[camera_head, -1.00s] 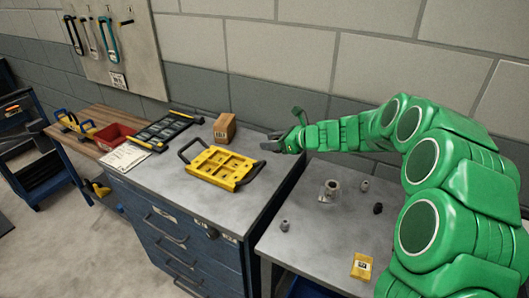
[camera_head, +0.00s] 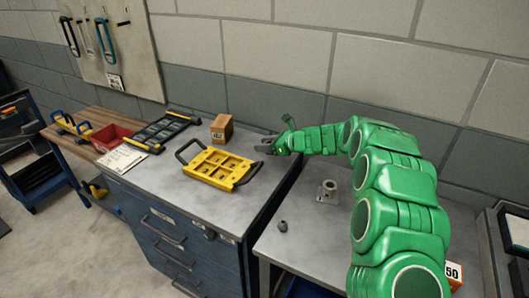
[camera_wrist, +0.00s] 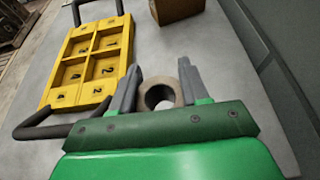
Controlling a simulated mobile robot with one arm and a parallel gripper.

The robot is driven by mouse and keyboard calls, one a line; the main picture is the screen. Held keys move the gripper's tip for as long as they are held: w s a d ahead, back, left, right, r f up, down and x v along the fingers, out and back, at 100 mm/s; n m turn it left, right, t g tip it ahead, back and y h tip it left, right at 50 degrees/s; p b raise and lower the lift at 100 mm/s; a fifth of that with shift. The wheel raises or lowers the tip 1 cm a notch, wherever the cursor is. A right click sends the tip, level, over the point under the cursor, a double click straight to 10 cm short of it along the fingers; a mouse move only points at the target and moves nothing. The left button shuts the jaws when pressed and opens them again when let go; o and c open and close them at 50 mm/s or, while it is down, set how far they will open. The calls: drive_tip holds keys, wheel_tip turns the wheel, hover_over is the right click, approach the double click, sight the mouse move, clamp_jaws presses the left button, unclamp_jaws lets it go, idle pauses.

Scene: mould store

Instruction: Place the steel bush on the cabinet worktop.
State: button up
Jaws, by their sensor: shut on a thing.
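The steel bush (camera_wrist: 160,96) is a short hollow ring in the wrist view, held between the two fingers of my gripper (camera_wrist: 158,84). Its bore faces the wrist camera. In the head view my gripper (camera_head: 266,146) is over the back right part of the grey cabinet worktop (camera_head: 185,200), and the bush is too small to make out there. The worktop also shows bare in the wrist view (camera_wrist: 222,62). I cannot tell whether the bush touches the worktop or is held above it.
A yellow compartment tray (camera_head: 215,168) with black handles lies left of my gripper. A brown box (camera_head: 222,128) stands behind it. A lower bench on the right holds a flanged metal part (camera_head: 328,191) and a small dark part (camera_head: 283,226). The worktop's front right is clear.

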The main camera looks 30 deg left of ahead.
sight(264, 158)
drive_tip(key=shift+w+a+f, duration=0.25)
drive_tip(key=shift+w+f, duration=0.05)
drive_tip(key=shift+f, duration=1.6)
drive_tip(key=shift+f, duration=0.1)
drive_tip(key=o, duration=1.2)
drive_tip(key=shift+d, duration=0.15)
drive_tip(key=v, duration=1.1)
drive_tip(key=shift+d+r, duration=0.25)
drive_tip(key=shift+d, duration=0.1)
